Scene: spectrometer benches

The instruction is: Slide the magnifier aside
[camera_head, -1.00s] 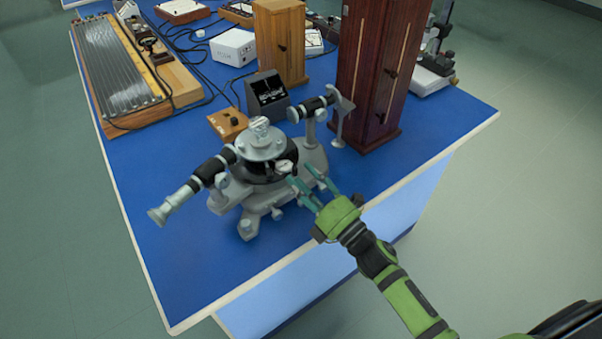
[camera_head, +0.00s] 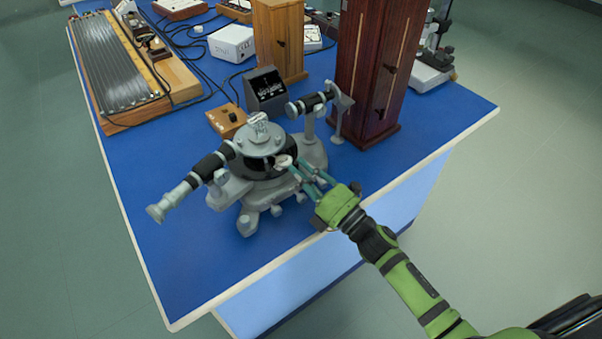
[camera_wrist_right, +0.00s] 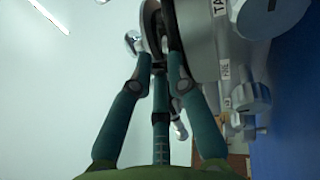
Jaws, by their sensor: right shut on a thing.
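A grey spectrometer (camera_head: 264,143) with a round black-sided table stands near the front edge of the blue bench. Its magnifier (camera_head: 284,161) is a small pale round piece on the side facing my right arm. My right gripper (camera_head: 296,167) has its teal fingertips at the magnifier and is shut on it. In the right wrist view the fingers converge on the rim of a disc-like part, the magnifier (camera_wrist_right: 150,24), beside the grey spectrometer body. The fingertips cover part of it. My left gripper is not in view.
One telescope tube (camera_head: 190,185) reaches toward the front left, and another tube (camera_head: 313,102) points to the back right. A small wooden box (camera_head: 226,120) and a dark display unit (camera_head: 265,91) stand behind. A tall wooden cabinet (camera_head: 372,75) stands at the right. Bench at front left is clear.

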